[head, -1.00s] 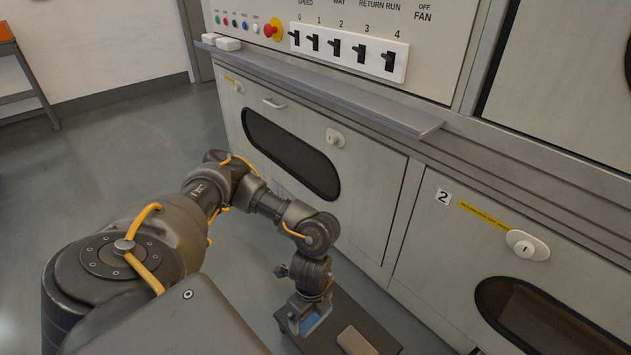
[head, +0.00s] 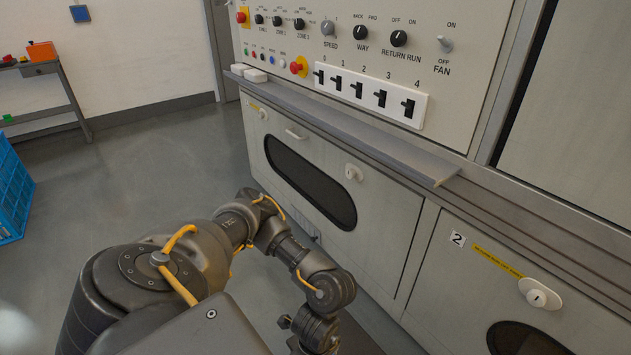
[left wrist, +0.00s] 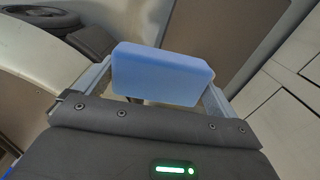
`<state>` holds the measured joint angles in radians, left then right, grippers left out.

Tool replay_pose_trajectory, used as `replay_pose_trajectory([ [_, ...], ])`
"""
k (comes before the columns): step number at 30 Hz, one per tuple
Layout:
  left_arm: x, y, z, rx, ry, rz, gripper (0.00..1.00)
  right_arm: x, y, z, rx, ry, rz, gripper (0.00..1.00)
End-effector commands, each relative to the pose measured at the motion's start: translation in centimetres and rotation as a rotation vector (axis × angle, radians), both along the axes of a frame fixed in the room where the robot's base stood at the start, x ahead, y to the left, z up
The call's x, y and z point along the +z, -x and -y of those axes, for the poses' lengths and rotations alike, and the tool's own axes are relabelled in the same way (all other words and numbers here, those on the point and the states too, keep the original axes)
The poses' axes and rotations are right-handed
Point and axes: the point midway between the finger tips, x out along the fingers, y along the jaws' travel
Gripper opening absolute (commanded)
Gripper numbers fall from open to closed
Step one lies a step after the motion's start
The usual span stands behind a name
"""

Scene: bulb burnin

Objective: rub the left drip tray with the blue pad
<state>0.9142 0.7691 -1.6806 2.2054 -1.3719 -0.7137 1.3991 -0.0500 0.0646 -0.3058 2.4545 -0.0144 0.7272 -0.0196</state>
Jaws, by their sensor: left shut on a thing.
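The blue pad (left wrist: 165,74) is held between the two fingers of my left gripper (left wrist: 160,84) in the left wrist view. A flat brown surface (left wrist: 220,28) lies beyond the pad; I cannot tell whether it is a drip tray or whether the pad touches it. In the head view my left arm reaches down beside the cabinet front, and its gripper is below the bottom edge. A dark flat top (head: 358,338) shows partly beside the wrist; I cannot tell whether it is a tray. My right gripper is not in view.
The grey cabinet has an oval-windowed door (head: 310,182), a projecting ledge (head: 350,137) and a switch panel (head: 370,95). A blue crate (head: 12,190) stands on the floor at the left, near a grey bench (head: 62,90). Open floor lies between.

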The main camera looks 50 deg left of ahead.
Motion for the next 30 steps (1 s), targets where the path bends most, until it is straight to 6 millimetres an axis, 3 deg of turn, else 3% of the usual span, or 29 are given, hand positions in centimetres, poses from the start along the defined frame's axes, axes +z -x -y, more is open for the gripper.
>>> replay_pose_trajectory([
  [6,0.4,-0.6,0.1,0.016,0.003,0.003,0.77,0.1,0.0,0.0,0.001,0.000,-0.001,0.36],
  [11,2.9,-3.7,0.9,0.113,0.017,0.009,0.77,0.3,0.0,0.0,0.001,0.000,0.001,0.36],
  [17,9.5,-9.6,2.3,0.344,0.035,0.006,0.77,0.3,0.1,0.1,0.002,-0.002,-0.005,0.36],
  [21,15.1,-12.9,3.1,0.519,0.037,0.001,0.77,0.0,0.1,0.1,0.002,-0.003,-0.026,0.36],
  [25,20.7,-15.0,3.8,0.683,0.032,0.000,0.77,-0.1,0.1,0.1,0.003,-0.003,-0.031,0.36],
  [30,27.1,-16.4,4.3,0.872,0.019,0.000,0.77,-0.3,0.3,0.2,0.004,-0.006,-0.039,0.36],
])
